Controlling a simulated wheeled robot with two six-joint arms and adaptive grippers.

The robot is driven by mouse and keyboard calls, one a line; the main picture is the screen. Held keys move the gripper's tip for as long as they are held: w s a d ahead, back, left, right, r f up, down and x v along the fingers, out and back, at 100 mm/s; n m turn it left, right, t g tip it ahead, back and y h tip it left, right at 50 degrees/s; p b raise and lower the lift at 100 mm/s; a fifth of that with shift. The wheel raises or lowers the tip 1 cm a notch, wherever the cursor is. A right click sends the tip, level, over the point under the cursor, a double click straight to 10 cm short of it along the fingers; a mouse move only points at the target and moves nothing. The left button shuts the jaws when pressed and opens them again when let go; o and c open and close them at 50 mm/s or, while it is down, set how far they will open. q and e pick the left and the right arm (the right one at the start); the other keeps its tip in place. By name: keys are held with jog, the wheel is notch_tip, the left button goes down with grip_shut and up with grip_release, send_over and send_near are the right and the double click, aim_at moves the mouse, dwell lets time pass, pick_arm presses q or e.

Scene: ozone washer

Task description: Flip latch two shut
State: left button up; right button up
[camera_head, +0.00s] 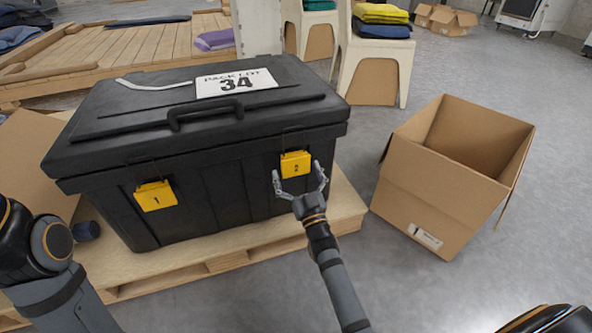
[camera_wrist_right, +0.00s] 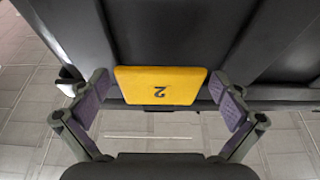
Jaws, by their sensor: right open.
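Latch two, a yellow plate marked 2 (camera_head: 296,165), is on the front of the black case (camera_head: 230,180), below the lid at the right. It also shows in the right wrist view (camera_wrist_right: 160,85), where its number appears upside down. I cannot tell whether it lies flat against the case. My right gripper (camera_head: 299,176) is open just in front of latch two, one finger to either side of it. In the right wrist view both purple-padded fingers stand apart from the plate. My left arm shows at the left edge, but its gripper does not.
A yellow latch marked 1 (camera_head: 156,196) is on the case front at the left. The closed lid (camera_head: 130,91) has a handle and a 34 label. The case stands on a wooden pallet (camera_head: 346,205). An open cardboard box (camera_head: 436,200) stands on the floor to the right.

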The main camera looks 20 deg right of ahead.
jog(key=v, duration=0.7)
jog(key=shift+s, duration=0.25)
